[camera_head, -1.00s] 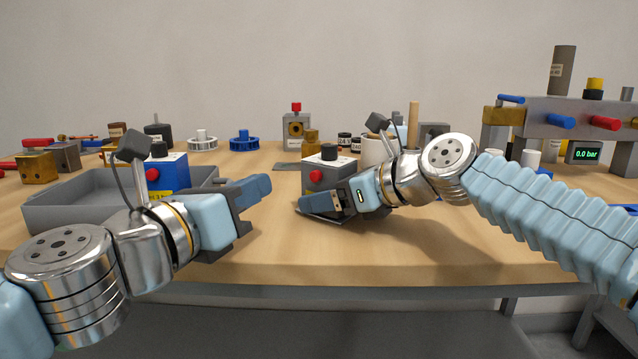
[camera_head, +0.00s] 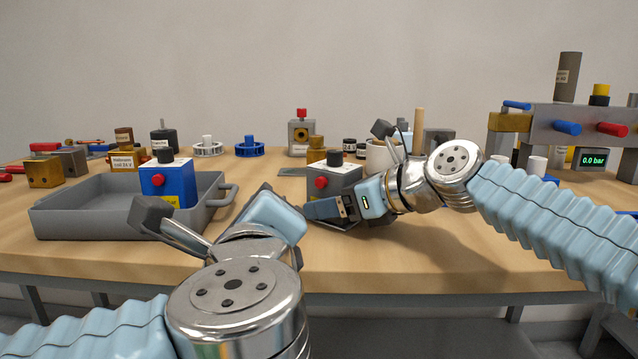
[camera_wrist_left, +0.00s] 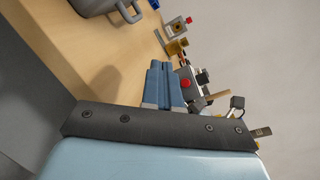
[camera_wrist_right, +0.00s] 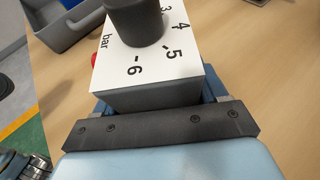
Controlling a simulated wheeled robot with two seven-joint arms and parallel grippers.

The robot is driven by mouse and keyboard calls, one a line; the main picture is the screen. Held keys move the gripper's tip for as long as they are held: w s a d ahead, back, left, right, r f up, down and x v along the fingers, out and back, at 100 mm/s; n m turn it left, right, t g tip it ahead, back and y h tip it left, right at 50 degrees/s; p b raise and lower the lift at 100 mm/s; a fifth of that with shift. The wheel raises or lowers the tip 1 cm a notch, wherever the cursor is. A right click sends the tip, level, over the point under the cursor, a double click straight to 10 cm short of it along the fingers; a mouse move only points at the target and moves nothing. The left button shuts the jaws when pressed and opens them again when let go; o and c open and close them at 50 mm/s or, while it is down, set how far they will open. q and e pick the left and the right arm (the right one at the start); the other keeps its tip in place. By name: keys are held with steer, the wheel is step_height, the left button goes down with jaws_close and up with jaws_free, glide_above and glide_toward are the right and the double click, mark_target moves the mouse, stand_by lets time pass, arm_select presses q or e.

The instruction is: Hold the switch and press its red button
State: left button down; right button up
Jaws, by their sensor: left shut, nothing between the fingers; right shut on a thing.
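The switch (camera_head: 345,181) is a grey box with a white top, a black knob and a red button (camera_head: 321,182) on its side. My right gripper (camera_head: 328,209) is shut on its lower part, on the table or close to it. The right wrist view shows the switch's white scale top (camera_wrist_right: 115,67) between the fingers and the button's edge (camera_wrist_right: 94,60). My left gripper (camera_head: 266,192) is shut and empty, left of the switch and apart from it. Its closed fingers (camera_wrist_left: 160,66) show in the left wrist view, with the red button (camera_wrist_left: 185,83) beyond.
A grey tray (camera_head: 85,218) on the left holds a blue box (camera_head: 170,190) that also has a red button. A grey manifold (camera_head: 575,120) with a display is at right. The table front is clear.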

arm_select(q)
steer(key=shift+w+d, duration=0.85)
steer(key=shift+w, duration=0.35)
steer(key=shift+w+d, duration=0.8)
steer(key=shift+w, duration=0.45)
steer(key=shift+w+d, duration=0.85)
steer(key=shift+w, duration=0.35)
steer(key=shift+w+d, duration=0.1)
steer(key=shift+w, duration=0.05)
steer(key=shift+w+d, duration=0.15)
steer(key=shift+w, duration=0.05)
steer(key=shift+w+d, duration=0.3)
steer(key=shift+w, duration=0.1)
stand_by(0.5)
steer(key=shift+s+a, duration=0.55)
steer(key=shift+s, duration=0.25)
steer(key=shift+s+a, duration=0.7)
steer(key=shift+s, duration=0.35)
steer(key=shift+s+a, duration=0.7)
steer(key=shift+s, duration=0.3)
